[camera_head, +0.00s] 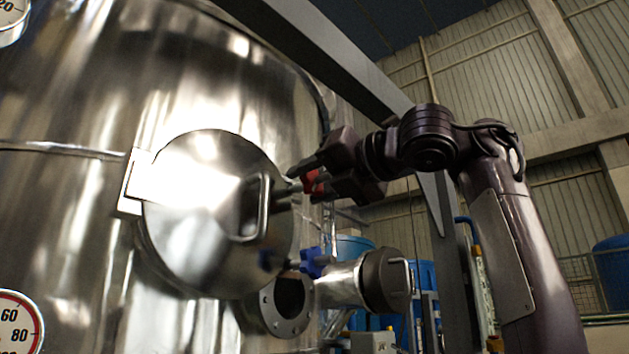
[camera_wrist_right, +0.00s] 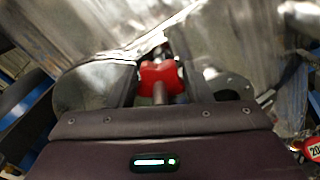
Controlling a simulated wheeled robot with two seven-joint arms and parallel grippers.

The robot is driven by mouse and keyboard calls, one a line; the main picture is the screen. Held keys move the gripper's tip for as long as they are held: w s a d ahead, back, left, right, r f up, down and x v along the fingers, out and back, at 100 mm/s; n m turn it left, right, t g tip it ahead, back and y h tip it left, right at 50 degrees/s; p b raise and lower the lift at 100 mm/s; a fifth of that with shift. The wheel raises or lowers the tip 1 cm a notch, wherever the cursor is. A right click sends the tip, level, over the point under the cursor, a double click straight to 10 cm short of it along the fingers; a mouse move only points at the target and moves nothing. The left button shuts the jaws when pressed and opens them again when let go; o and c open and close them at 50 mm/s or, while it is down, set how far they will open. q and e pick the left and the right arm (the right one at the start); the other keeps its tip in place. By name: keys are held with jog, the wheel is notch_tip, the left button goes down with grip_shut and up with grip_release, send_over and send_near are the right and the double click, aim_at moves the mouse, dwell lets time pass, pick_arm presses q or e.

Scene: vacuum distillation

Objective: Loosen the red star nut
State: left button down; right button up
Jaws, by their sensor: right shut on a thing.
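The red star nut (camera_head: 311,181) sits on a bolt at the right edge of the round steel hatch cover (camera_head: 190,235), level with the cover's handle. My right gripper (camera_head: 318,178) reaches it from the right and is shut on it, with a finger on either side. In the right wrist view the red star nut (camera_wrist_right: 160,78) shows between the two fingers, with a bolt shaft running from it toward the palm. Part of the nut is hidden by the fingers. My left gripper is not in view.
A blue star nut (camera_head: 314,262) sits lower on the cover's right edge. Below are an open flanged port (camera_head: 290,303) and a pipe end with a dark cap (camera_head: 386,280). The large steel tank (camera_head: 75,200) fills the left. A grey beam crosses above my arm.

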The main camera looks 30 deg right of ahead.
jog(key=shift+r, duration=0.2)
jog(key=o, duration=1)
jog(key=shift+w+f, duration=0.15)
jog(key=shift+w, duration=0.05)
jog(key=shift+s+d+f+b, duration=0.1)
jog(key=shift+s+b, duration=0.3)
jog(key=b+v, duration=0.3)
jog(key=v, duration=0.4)
